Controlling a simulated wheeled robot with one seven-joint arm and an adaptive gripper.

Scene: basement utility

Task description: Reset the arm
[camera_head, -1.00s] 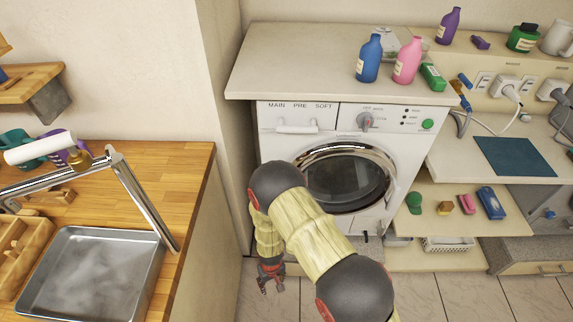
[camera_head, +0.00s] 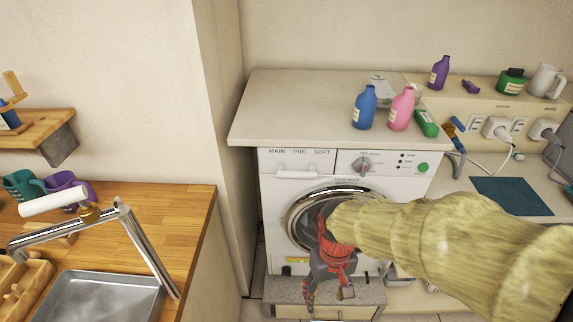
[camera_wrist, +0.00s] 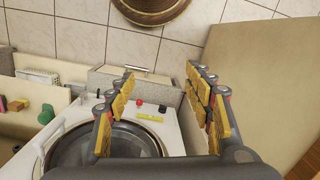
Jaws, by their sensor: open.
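My gripper (camera_head: 328,291) is open and empty, hanging fingers-down in front of the white washing machine (camera_head: 402,180). My arm reaches in from the right and covers part of the machine's round door (camera_head: 300,212). In the wrist view, the open fingers of my gripper (camera_wrist: 163,90) stand wide apart with nothing between them. The washing machine (camera_wrist: 170,128) shows below and between them, with its dark door glass (camera_wrist: 95,150) at the lower left.
A wooden counter with a sink (camera_head: 100,300) and tap stands left. Tiled floor (camera_wrist: 75,40) and a round brown object (camera_wrist: 150,8) show in the wrist view.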

